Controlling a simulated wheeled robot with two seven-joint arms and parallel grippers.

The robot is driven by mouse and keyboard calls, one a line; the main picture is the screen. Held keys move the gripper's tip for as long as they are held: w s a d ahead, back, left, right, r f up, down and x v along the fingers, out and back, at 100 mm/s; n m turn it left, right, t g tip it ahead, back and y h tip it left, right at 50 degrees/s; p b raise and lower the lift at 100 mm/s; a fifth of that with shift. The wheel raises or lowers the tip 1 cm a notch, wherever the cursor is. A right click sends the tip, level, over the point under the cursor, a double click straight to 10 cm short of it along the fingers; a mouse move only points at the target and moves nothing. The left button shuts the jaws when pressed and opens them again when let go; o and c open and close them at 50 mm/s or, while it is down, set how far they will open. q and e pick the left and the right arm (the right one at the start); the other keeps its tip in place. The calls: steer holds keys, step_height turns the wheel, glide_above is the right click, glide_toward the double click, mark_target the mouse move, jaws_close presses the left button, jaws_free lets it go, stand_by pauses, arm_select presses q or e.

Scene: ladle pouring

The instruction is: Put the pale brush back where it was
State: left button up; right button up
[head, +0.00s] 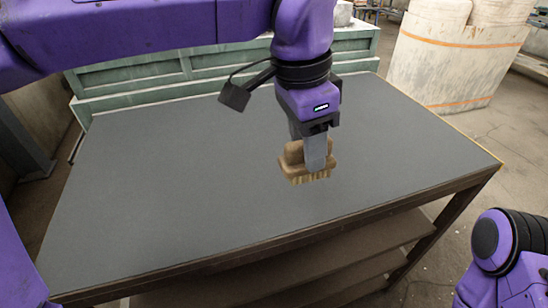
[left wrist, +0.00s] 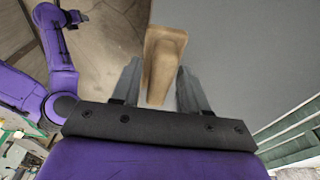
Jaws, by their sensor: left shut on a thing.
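The pale brush (head: 292,158) has a tan wooden body and light bristles pointing down. My left gripper (head: 317,168) is shut on the brush from above, over the right middle part of the grey table top (head: 190,190). In the left wrist view the brush body (left wrist: 160,55) shows between the two grey fingers. I cannot tell whether the bristles touch the table or hang just above it. My right gripper (left wrist: 76,18) shows small at the top left of the left wrist view, away from the table; its fingers are too small to read.
The rest of the table top is bare, with no mark or holder in view. A green crate-like chest (head: 150,75) stands behind the table. A pale wrapped bundle with orange straps (head: 455,65) stands at the back right. Brown shelves (head: 300,270) lie below the table top.

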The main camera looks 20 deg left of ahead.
arm_select(q)
steer(key=w+a+f+p, duration=0.1)
steer(key=w+a+f, duration=0.1)
steer(key=a+f, duration=0.1)
steer(key=w+a+f+p, duration=0.2)
steer(key=w+a+f, duration=0.1)
steer(key=f, duration=0.1)
steer(key=w+a+f+p, duration=0.2)
steer(key=a+f, duration=0.1)
steer(key=f, duration=0.1)
steer(key=shift+w+a+f, duration=0.2)
steer(key=shift+w+a, duration=0.1)
steer(key=shift+f, duration=0.4)
steer(key=shift+w+f, duration=0.2)
steer(key=shift+w, duration=0.05)
steer(key=shift+s+f, duration=0.1)
steer(key=o, duration=1)
arm_select(e)
steer(key=r, duration=0.2)
steer(key=s+r, duration=0.1)
steer(key=r, duration=0.2)
steer(key=shift+s+r, duration=0.15)
steer(key=shift+r, duration=0.2)
